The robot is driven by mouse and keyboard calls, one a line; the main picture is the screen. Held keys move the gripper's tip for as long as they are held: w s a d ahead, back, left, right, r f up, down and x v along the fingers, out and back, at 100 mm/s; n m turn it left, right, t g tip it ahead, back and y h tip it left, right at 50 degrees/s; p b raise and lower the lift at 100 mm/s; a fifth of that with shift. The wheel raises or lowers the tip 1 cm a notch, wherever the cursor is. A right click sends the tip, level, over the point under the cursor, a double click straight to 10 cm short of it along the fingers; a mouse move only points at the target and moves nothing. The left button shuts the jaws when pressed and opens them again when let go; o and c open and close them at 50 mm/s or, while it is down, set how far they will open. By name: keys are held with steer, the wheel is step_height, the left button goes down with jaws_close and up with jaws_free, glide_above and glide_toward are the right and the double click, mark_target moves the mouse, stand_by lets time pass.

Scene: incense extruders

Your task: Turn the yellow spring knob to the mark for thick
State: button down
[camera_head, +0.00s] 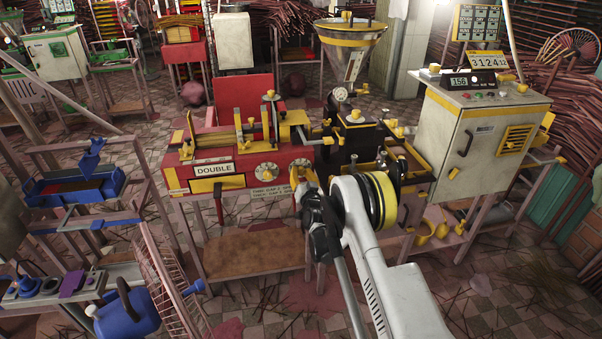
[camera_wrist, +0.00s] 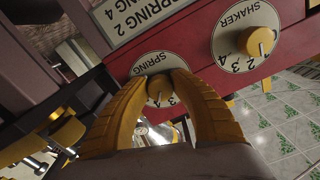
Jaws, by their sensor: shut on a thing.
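In the wrist view the yellow spring knob (camera_wrist: 158,92) sits at the middle of a round white dial (camera_wrist: 148,66) marked SPRING, seen upside down. My gripper (camera_wrist: 162,80) has its two yellow fingers around the knob, shut on it from both sides. The fingers hide much of the dial's numbers, and I cannot read which mark the knob points to. A white plate (camera_wrist: 138,17) beside the dial shows "SPRING 2" and "SPRING 4".
Another yellow knob (camera_wrist: 259,42) on the SHAKER dial (camera_wrist: 232,38) is close beside the spring dial. A grey control cabinet (camera_head: 478,140) stands right of the machine. A blue-trayed stand (camera_head: 85,190) is at the left. Sticks litter the tiled floor.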

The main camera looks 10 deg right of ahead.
steer(key=c, duration=1.1)
jaws_free()
steer(key=s, duration=0.7)
steer(key=shift+s, duration=0.25)
